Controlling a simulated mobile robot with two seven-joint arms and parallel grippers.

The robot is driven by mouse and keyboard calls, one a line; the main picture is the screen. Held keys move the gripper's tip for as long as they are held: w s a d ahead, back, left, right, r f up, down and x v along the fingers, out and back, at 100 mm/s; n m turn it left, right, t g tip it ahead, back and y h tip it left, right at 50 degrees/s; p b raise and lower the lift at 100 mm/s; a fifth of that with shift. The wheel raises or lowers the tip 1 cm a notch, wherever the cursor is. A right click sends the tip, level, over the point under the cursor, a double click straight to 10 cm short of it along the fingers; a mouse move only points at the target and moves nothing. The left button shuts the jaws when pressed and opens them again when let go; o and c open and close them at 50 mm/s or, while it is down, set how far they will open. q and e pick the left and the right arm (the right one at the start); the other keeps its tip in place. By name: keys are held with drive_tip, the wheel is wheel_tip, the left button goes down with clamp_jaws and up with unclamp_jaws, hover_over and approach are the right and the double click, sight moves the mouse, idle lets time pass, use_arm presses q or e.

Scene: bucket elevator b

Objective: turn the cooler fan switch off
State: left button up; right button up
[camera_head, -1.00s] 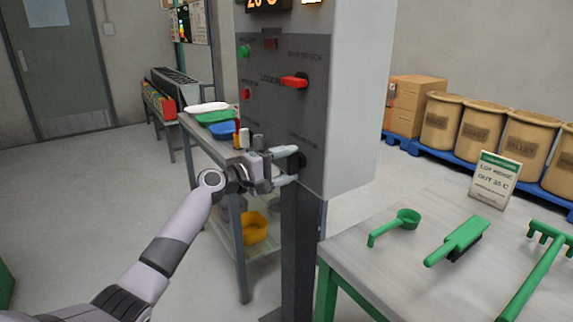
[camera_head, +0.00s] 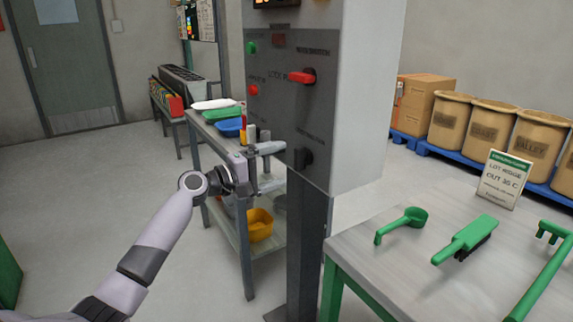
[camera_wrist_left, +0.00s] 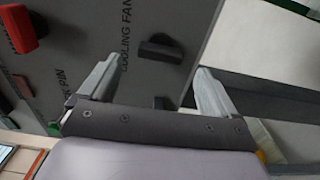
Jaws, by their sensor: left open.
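The control panel (camera_head: 285,120) carries a small black switch knob (camera_head: 303,158) low on its dark face. In the left wrist view the knob (camera_wrist_left: 160,48) sits beside the label "COOLING FAN" (camera_wrist_left: 127,35). The knob's long side stands upright on the panel, across the line of the lettering. My left gripper (camera_head: 272,167) is open and empty, just left of the knob and apart from it. In the left wrist view its two fingers (camera_wrist_left: 155,80) are spread wide, with the knob beyond the gap between them. My right gripper is not in view.
A red switch handle (camera_head: 302,77) lies level higher on the panel, near green (camera_head: 251,47) and red (camera_head: 252,89) buttons. A grey table (camera_head: 430,270) with green tools stands at right. A shelf cart (camera_head: 240,260) with trays stands behind my left gripper.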

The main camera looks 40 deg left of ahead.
use_arm(q)
drive_tip(key=shift+v, duration=0.9)
drive_tip(key=shift+f, duration=0.1)
drive_tip(key=s+d+f+m+g+y+p, duration=0.1)
drive_tip(key=s+d+f+m+g+y, duration=0.25)
drive_tip(key=f, duration=0.65)
drive_tip(key=s+d+f+m+g+h+p, duration=0.1)
drive_tip(key=s+d+f+m+p, duration=0.15)
drive_tip(key=s+d+f, duration=0.6)
drive_tip(key=s+d+f+m+y+p, duration=0.1)
drive_tip(key=s+d+f+m, duration=0.3)
drive_tip(key=s, duration=0.3)
drive_tip(key=s+d+f+m+g+y+p, duration=0.1)
drive_tip(key=s+d+f+m, duration=0.4)
drive_tip(key=s, duration=0.3)
drive_tip(key=shift+s+d+f+m, duration=0.2)
drive_tip(key=shift+d+f+m, duration=0.05)
drive_tip(key=shift+d+m, duration=0.25)
